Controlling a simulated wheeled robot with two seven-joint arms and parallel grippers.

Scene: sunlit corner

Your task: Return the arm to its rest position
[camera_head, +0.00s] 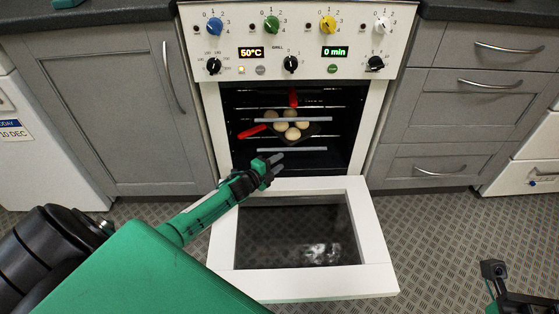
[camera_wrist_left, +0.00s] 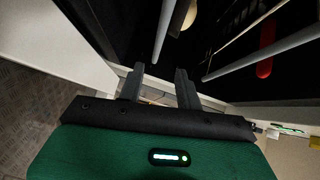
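My left arm reaches from the lower left over the lowered oven door (camera_head: 228,238). My left gripper (camera_head: 279,164) is at the front of the oven opening, above the door's inner edge. In the left wrist view its two fingers (camera_wrist_left: 159,72) stand apart with nothing between them. Inside the oven, a dark tray (camera_head: 314,129) with red handles (camera_head: 251,131) holds several pale round buns (camera_head: 292,133); the gripper is apart from it. My right gripper (camera_head: 493,270) shows only partly at the lower right, and its finger opening is unclear.
The oven's control panel (camera_head: 300,50) shows 50°C and 0 min. Grey cupboards (camera_head: 130,110) and drawers (camera_head: 460,95) flank the oven. Metal rack bars (camera_head: 292,150) cross the opening. The patterned floor (camera_head: 430,235) right of the door is clear.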

